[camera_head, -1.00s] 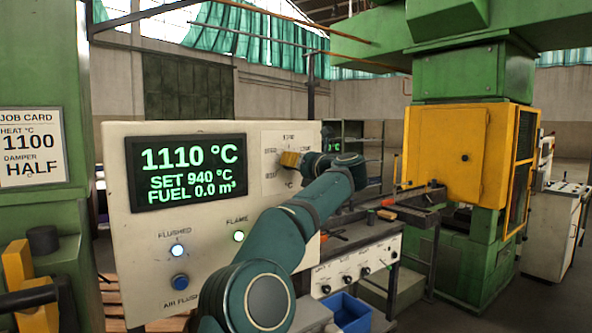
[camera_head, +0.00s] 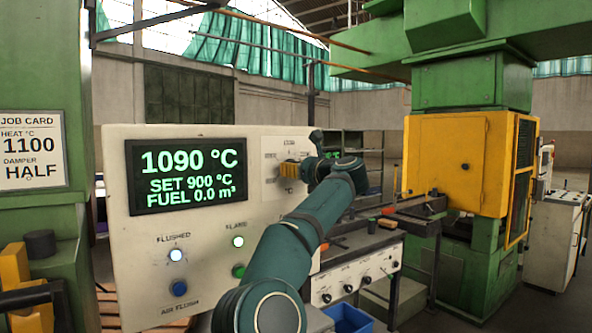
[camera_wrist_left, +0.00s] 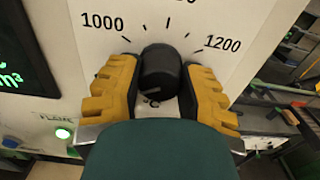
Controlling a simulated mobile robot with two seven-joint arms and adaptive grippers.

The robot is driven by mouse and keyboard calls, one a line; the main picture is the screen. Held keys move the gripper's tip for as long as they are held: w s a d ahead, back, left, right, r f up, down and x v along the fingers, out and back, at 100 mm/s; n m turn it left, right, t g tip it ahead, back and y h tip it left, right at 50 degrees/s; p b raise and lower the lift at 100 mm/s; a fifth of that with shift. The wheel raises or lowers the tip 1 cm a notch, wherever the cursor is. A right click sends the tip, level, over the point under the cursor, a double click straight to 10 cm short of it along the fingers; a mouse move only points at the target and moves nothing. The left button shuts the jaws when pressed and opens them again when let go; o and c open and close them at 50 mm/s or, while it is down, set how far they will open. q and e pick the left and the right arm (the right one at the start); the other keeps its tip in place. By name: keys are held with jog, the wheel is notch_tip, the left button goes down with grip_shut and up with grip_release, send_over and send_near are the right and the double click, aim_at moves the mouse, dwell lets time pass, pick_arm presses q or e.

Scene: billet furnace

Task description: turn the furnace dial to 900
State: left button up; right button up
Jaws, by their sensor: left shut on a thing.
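The black furnace dial (camera_wrist_left: 161,72) sits on the pale panel in the left wrist view, between the two yellow fingers of my left gripper (camera_wrist_left: 160,88). The fingers are shut on its sides. The scale around it shows 1000 at upper left and 1200 at right; other marks are cut off or hidden. In the head view my left gripper (camera_head: 290,170) is at the dial plate (camera_head: 287,143) and hides the dial. The display (camera_head: 187,175) reads 1090 °C, SET 900 °C and FUEL 0.0 m³. My right gripper is not in view.
A FLUSHED lamp (camera_head: 176,255) and a FLAME lamp (camera_head: 238,241) are lit. A blue AIR FLUSH button (camera_head: 179,288) and a green button (camera_head: 239,271) are below them. A job card (camera_head: 31,150) reads 1100, HALF. A workbench (camera_head: 355,270) stands right of the panel.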

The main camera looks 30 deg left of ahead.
pick_arm(q)
jog(key=shift+r, duration=0.1)
jog(key=o, duration=1.3)
jog(key=shift+a, duration=0.1)
jog(key=v, duration=1.2)
jog(key=shift+s, duration=0.1)
